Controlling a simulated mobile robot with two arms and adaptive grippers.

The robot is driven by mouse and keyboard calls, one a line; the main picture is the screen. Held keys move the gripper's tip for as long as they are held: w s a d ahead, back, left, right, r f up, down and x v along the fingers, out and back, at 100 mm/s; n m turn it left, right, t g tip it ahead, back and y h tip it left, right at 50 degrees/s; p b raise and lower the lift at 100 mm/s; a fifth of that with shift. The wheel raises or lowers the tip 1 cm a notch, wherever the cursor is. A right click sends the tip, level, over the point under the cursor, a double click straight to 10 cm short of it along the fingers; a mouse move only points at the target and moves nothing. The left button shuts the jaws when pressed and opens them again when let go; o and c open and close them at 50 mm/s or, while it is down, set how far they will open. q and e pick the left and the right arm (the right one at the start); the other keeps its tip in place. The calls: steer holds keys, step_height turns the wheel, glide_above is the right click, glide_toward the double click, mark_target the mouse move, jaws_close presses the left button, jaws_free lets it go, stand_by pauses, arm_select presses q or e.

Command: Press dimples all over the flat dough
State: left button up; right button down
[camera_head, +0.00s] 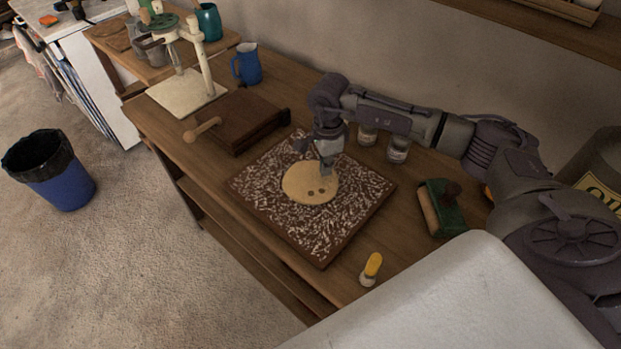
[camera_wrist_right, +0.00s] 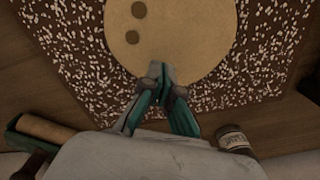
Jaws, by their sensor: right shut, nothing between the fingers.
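The flat dough (camera_head: 300,185) is a pale round disc on a dark brown board (camera_head: 322,243) covered in white flecks. My left gripper is not in view.
A brown wooden box with a handle (camera_head: 238,120) stands left of the board, and a blue jug (camera_head: 246,64) behind it. Small jars (camera_head: 398,149) stand behind my right arm. A green-and-tan tool (camera_head: 439,207) and a yellow-topped item (camera_head: 371,268) lie right of the board.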

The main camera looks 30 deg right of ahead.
steer(key=shift+w+d, duration=0.1)
steer(key=shift+d, duration=0.05)
steer(key=shift+f, duration=0.1)
steer(key=shift+f+b, duration=0.85)
steer(key=shift+f, duration=0.05)
steer(key=shift+r, duration=0.1)
steer(key=shift+f, duration=0.2)
stand_by(0.8)
steer(key=shift+r, duration=0.1)
steer(key=shift+r+p, duration=0.45)
steer(key=shift+r, duration=0.45)
